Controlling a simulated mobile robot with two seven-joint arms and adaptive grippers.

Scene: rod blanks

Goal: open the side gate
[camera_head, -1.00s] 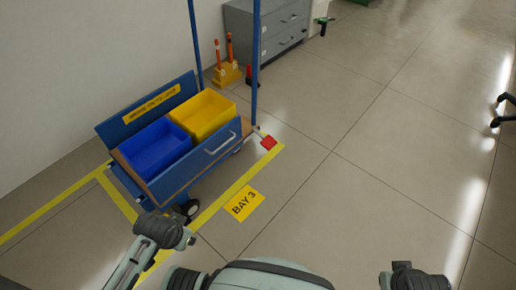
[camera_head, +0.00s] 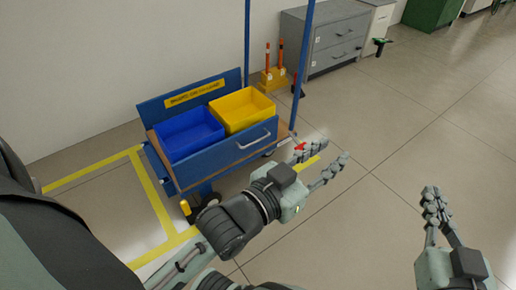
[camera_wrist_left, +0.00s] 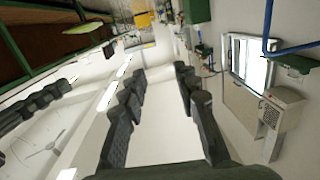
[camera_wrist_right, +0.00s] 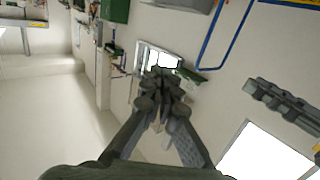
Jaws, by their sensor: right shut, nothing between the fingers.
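The blue cart's near side gate (camera_head: 208,166) stands upright, closed along the deck edge. A pale bar handle (camera_head: 254,141) is on its right half. My left gripper (camera_head: 332,154) is open and empty, to the right of the gate and apart from the handle in the picture. Its spread fingers show in the left wrist view (camera_wrist_left: 155,88). It partly covers a red part (camera_head: 299,147) by the cart's right corner. My right gripper (camera_head: 434,193) is shut and empty at the lower right, well away from the cart. Its fingers meet in the right wrist view (camera_wrist_right: 163,80).
A blue bin (camera_head: 188,134) and a yellow bin (camera_head: 242,108) sit on the cart behind the gate. Blue posts (camera_head: 303,60) rise at its right end. Grey drawers (camera_head: 325,42) stand by the wall. The floor to the right is clear.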

